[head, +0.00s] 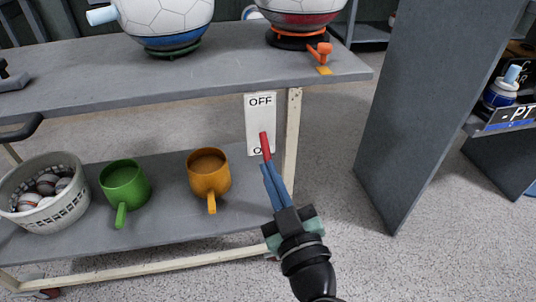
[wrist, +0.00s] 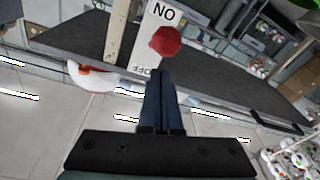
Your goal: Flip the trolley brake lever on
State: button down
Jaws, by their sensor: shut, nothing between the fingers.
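The trolley (head: 130,82) is grey with pale legs. A white plate (head: 258,112) on its right side reads OFF at the top and ON at the bottom. The red brake lever (head: 265,146) is in front of the lower part of the plate, partly covering ON. In the wrist view the lever (wrist: 165,41) shows its red end beside the ON lettering, with OFF upside down below. My gripper (head: 264,167) is shut and empty, its blue fingers just below the lever in the head view. I cannot tell whether they touch it. The fingers (wrist: 160,75) point at the lever's end.
On the lower shelf are a basket of balls (head: 70,210), a green mug (head: 125,182) and an orange mug (head: 208,172). Ball-shaped machines (head: 165,18) stand on top. A tall grey panel (head: 420,110) stands to the right, with open floor between.

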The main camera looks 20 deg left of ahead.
jog(key=shift+w+f+t+y+b, duration=0.1)
jog(key=shift+f+t+y+b, duration=0.75)
jog(key=shift+b, duration=2.55)
jog(key=shift+f+b, duration=0.25)
jog(key=shift+b, duration=0.8)
jog(key=shift+a+r, duration=0.1)
jog(key=shift+r, duration=0.05)
jog(key=s+d+r+p, duration=0.1)
jog(key=s+d+p, duration=0.1)
jog(key=s+d, duration=0.3)
jog(key=s, duration=0.2)
jog(key=shift+s, duration=0.4)
jog(key=shift+r, duration=0.1)
